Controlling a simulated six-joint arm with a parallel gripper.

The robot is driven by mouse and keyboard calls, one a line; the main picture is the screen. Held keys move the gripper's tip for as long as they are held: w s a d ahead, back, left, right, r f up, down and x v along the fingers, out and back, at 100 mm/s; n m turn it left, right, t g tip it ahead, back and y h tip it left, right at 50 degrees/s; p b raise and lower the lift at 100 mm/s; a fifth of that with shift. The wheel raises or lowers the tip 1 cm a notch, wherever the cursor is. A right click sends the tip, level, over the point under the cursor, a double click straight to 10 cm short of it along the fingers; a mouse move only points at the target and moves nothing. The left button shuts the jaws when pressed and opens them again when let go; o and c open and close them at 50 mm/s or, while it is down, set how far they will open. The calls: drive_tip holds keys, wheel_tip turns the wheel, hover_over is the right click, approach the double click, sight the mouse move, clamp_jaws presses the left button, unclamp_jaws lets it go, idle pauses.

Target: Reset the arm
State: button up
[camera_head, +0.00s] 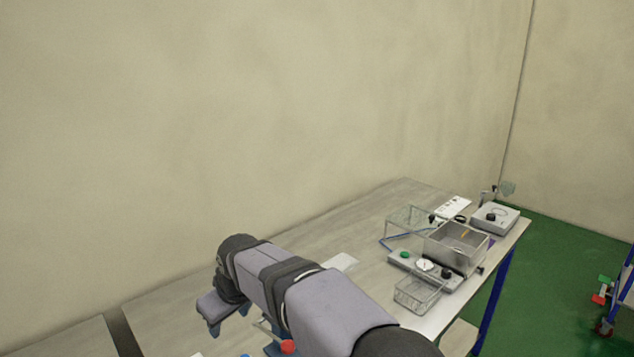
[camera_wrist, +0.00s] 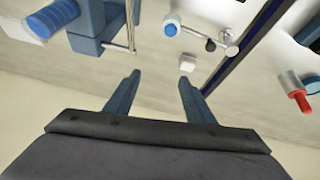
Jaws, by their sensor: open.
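My gripper (camera_wrist: 158,90) shows in the wrist view with its two blue-grey fingers apart. No object lies between the fingers. In the head view my arm reaches in from the bottom and bends down over the left part of the table, and the gripper (camera_head: 215,325) hangs at its left end, above the tabletop. Whether the fingertips touch anything cannot be told there.
On the wooden table (camera_head: 395,200) at right stand a clear box (camera_head: 456,247), a wire basket (camera_head: 418,293) and a control panel with a green button (camera_head: 404,254). A red knob (camera_head: 288,346) is close by my arm. A blue-capped part (camera_wrist: 171,27) and white block (camera_wrist: 187,63) are near the fingers.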

drive_tip(key=d+r+n+t+h+b, duration=0.1)
drive_tip(key=d+t, duration=0.1)
drive_tip(key=d, duration=1.6)
drive_tip(key=s+d+f+m+g+p, duration=0.1)
drive_tip(key=s+d+f+m+g, duration=0.1)
drive_tip(key=s, duration=0.5)
drive_tip(key=s+d+f+m+g+h+p, duration=0.1)
drive_tip(key=s+d+f+m+g, duration=0.1)
drive_tip(key=s+d+f+m, duration=0.3)
drive_tip(key=s+d+f+m+g+h+p, duration=0.1)
drive_tip(key=s+d+f+m, duration=0.3)
drive_tip(key=s+d, duration=0.6)
drive_tip(key=shift+s+d+f+g, duration=0.15)
drive_tip(key=shift+s+f+g, duration=0.5)
drive_tip(key=shift+s, duration=0.1)
